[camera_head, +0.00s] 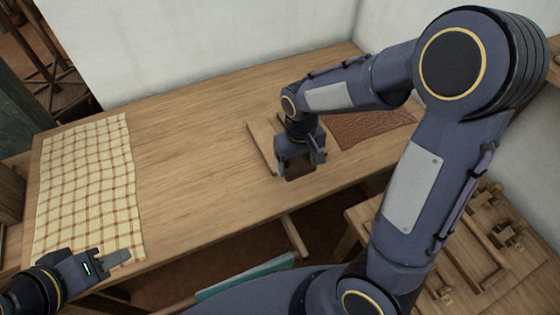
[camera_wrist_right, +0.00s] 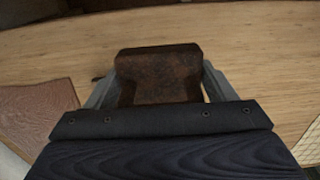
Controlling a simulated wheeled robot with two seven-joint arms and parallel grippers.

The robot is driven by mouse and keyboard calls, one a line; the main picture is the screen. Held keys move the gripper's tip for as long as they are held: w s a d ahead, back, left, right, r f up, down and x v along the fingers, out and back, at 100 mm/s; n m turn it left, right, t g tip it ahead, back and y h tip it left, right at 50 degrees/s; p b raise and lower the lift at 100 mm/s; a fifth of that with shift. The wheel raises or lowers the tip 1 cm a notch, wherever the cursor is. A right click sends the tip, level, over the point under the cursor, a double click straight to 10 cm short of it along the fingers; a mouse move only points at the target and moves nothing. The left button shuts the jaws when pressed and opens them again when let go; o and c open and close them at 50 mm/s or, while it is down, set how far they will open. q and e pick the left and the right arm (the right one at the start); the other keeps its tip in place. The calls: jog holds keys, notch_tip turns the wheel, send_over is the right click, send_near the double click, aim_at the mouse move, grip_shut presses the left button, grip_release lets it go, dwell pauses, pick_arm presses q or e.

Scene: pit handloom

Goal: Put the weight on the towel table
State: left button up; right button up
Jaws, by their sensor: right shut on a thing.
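The weight (camera_wrist_right: 160,72) is a rusty brown block between the two fingers of my right gripper (camera_wrist_right: 158,92) in the right wrist view. My right gripper (camera_head: 300,168) is shut on it, over the middle right of the wooden table in the head view. There the weight (camera_head: 299,172) shows as a dark shape, partly hidden by the gripper. The table (camera_head: 195,150) has a checked cream towel (camera_head: 90,185) at its left end. My left gripper (camera_head: 112,262) is at the lower left, by the towel's near edge; its finger gap is unclear.
A wooden board (camera_head: 262,147) and a brown textured mat (camera_head: 370,128) lie by my right gripper. The table between towel and board is clear. A lower wooden stand with fittings (camera_head: 470,255) is at the right. A teal cloth (camera_head: 245,277) is at the bottom.

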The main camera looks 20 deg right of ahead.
send_over(309, 178)
jog(key=f, duration=0.5)
jog(key=shift+a, duration=0.3)
jog(key=f, duration=0.3)
jog(key=shift+d+f, duration=0.1)
jog(key=shift+d, duration=0.15)
jog(key=shift+f, duration=0.3)
jog(key=shift+f+b, duration=0.2)
jog(key=shift+b, duration=0.1)
jog(key=o, duration=1.9)
